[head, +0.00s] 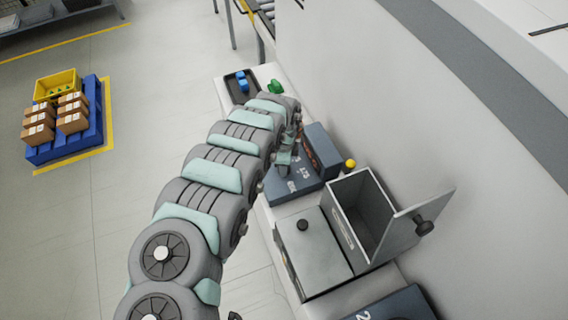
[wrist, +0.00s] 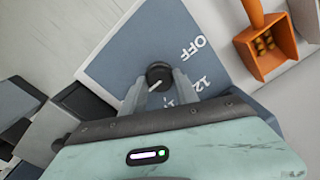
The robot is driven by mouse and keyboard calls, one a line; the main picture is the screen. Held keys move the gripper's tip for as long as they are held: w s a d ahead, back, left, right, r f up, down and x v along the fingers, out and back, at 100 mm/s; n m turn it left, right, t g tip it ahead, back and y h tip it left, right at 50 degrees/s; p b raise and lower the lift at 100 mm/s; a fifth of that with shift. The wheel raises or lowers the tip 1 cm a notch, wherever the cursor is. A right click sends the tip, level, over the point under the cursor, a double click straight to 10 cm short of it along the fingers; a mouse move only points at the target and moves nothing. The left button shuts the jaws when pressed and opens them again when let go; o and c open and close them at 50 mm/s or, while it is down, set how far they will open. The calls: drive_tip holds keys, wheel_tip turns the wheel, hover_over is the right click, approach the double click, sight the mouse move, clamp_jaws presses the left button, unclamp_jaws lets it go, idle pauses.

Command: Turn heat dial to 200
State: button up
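The heat dial (wrist: 158,72) is a small black round knob on a blue-grey panel (wrist: 125,55) in the wrist view. Its pale pointer mark points to the lower left. The word OFF and a partly covered number starting with 12 are printed to its right. My gripper (wrist: 159,80) has one finger on each side of the knob, close to it; whether they touch it is unclear. The gripper body hides the panel's lower part.
An orange holder (wrist: 268,52) stands right of the panel in the wrist view. A black tray (head: 240,97) lies beyond my arm.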

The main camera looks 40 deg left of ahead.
drive_tip(key=o, duration=0.4)
drive_tip(key=shift+s+d+r, duration=0.1)
drive_tip(key=shift+d+r, duration=0.05)
drive_tip(key=shift+r, duration=5.25)
